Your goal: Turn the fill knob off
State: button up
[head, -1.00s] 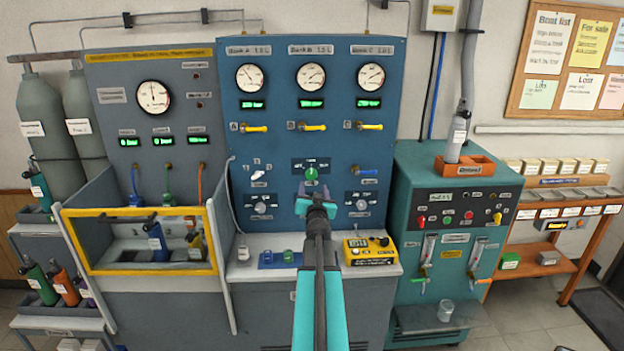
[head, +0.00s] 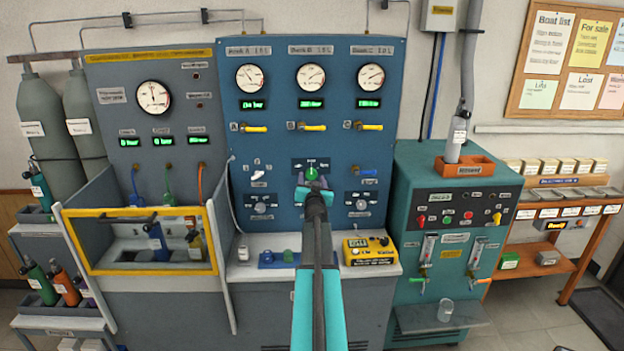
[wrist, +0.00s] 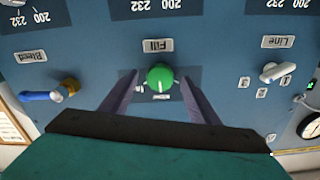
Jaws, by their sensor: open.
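The fill knob (head: 311,173) is a round green knob on a dark label plate in the middle of the blue panel. In the wrist view the knob (wrist: 160,75) shows upside down beside its "Fill" label. My gripper (head: 314,184) is in front of the panel, just below the knob in the head view, and covers part of its plate. In the wrist view my gripper (wrist: 158,79) is open, with one finger on each side of the knob. A gap shows on both sides; I cannot tell how deep the fingertips reach.
The white line knob (wrist: 272,72) and the blue bleed lever (wrist: 42,96) flank the fill knob. Yellow valve levers (head: 313,127) sit above it. A yellow meter box (head: 369,251) and a blue tray (head: 270,260) stand on the bench below.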

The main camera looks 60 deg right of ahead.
jog(key=shift+w+d, duration=0.4)
jog(key=shift+d, duration=0.15)
jog(key=c, duration=1)
jog(key=shift+c, duration=0.2)
jog(key=shift+s+n, duration=0.1)
jog(key=shift+n, duration=0.4)
jog(key=n, duration=0.5)
jog(key=shift+b, duration=0.4)
jog(key=n+b, duration=0.1)
jog(key=n, duration=0.5)
